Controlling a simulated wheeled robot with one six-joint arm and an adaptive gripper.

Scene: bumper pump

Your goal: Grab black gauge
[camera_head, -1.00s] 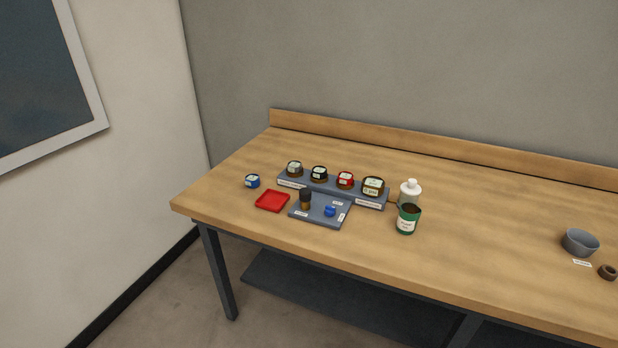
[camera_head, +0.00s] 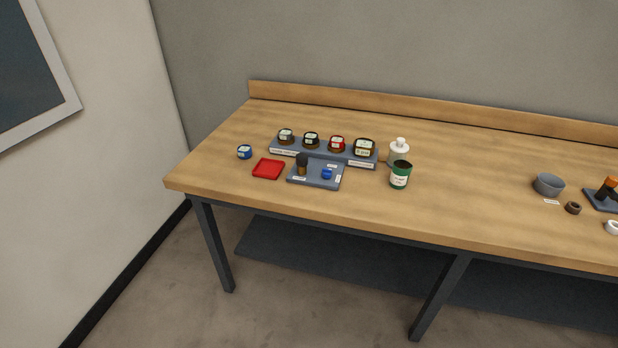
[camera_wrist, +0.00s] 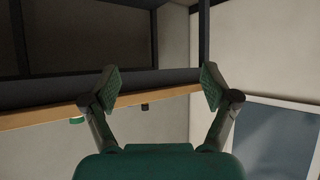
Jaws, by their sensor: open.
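Several round gauges stand in a row on a grey rack near the back left of the bench in the head view. The black gauge (camera_head: 311,140) appears to be second from the left, between a grey-topped gauge (camera_head: 286,136) and a red gauge (camera_head: 337,143). A larger dark-rimmed gauge (camera_head: 364,147) is at the right end. My gripper (camera_wrist: 161,88) is open and empty in the wrist view, its two fingers spread wide. It is not in the head view, and no gauge can be made out between the fingers.
In front of the rack (camera_head: 282,151) are a red tray (camera_head: 268,168) and a grey plate (camera_head: 314,182) holding small parts. A blue gauge (camera_head: 244,152) lies left. A green can (camera_head: 400,175) and white bottle (camera_head: 399,148) stand right. Bare wood separates them from a grey bowl (camera_head: 548,184).

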